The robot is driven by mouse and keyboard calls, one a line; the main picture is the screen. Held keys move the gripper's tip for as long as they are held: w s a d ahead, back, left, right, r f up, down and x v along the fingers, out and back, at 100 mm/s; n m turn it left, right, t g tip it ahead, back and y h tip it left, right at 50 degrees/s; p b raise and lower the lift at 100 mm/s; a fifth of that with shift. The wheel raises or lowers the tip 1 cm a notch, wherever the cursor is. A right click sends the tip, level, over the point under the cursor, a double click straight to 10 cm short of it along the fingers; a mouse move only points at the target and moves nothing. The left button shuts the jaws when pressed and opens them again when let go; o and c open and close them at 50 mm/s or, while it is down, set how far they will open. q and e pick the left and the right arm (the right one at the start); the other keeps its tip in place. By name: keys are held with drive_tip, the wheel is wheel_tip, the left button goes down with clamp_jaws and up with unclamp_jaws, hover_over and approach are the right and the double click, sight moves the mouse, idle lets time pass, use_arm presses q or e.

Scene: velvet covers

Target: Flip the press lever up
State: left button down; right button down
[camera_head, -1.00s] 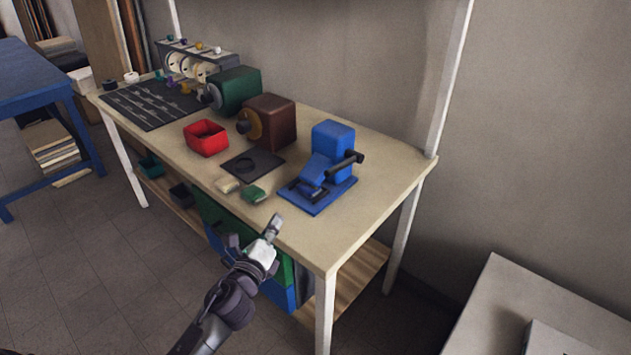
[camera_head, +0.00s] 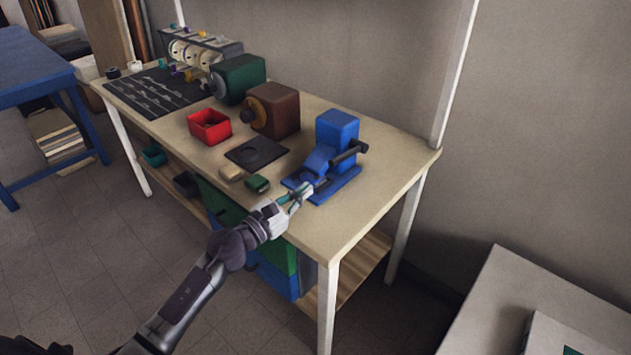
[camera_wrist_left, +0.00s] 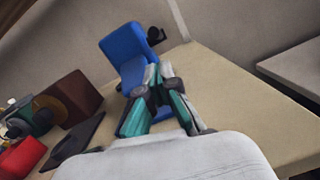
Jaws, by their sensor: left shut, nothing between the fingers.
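The blue press (camera_head: 337,130) stands on its blue base near the right end of the workbench, and it also shows in the left wrist view (camera_wrist_left: 124,44). Its dark lever (camera_head: 348,153) sticks out on the press's right side, with a black knob at the end. My left gripper (camera_head: 303,190) is shut and empty at the front edge of the press base, low in front of the lever. In the left wrist view its fingers (camera_wrist_left: 158,80) overlap the lower part of the press, so I cannot tell whether they touch it. My right gripper is not in view.
The bench top right of the press is clear. A white upright stands behind it.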

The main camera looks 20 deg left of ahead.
use_arm(q)
drive_tip(key=p+x, duration=0.1)
drive_tip(key=x, duration=0.8)
drive_tip(key=shift+r, duration=0.1)
